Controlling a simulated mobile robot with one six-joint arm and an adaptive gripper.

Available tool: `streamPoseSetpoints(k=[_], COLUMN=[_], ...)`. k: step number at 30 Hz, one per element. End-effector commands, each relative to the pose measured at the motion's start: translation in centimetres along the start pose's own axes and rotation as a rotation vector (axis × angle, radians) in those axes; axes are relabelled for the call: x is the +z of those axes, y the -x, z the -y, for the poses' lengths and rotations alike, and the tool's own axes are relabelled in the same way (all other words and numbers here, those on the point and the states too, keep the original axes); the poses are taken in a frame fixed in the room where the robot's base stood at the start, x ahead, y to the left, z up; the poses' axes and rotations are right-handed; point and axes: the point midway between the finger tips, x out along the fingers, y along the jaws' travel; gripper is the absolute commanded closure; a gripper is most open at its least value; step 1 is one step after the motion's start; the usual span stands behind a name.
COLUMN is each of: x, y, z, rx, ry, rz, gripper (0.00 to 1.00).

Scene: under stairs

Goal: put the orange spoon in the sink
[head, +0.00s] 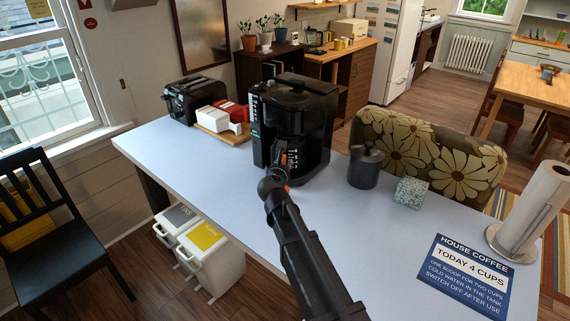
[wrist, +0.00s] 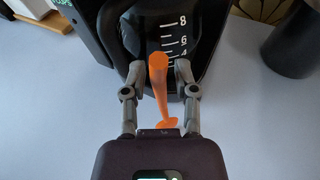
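The orange spoon (wrist: 160,92) is between the two grey fingers of my gripper (wrist: 162,72) in the wrist view. It points along the fingers, clear of the tabletop, and overlaps the coffee machine's jug behind it. The fingers lean in on it from both sides; the exact contact is hard to see. In the head view my gripper (head: 278,178) is in front of the black coffee machine (head: 303,103), and small orange bits of the spoon show at its tip. I cannot make out a sink in either view.
The pale table (head: 215,172) has free room left of my arm. A dark canister (head: 365,169), a speckled block (head: 410,192), a paper towel roll (head: 530,205) and a blue coffee sign (head: 462,276) are to the right. A toaster (head: 194,98) stands at the back left.

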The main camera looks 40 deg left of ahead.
Motion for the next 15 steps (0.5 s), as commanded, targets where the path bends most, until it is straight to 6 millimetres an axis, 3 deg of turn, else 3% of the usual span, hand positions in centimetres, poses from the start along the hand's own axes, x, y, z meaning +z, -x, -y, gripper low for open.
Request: streamPoseSetpoints(k=[15], x=[0.29], y=[0.07], z=[0.00], rx=[0.000], ry=[0.000], rz=[0.000], gripper=[0.49])
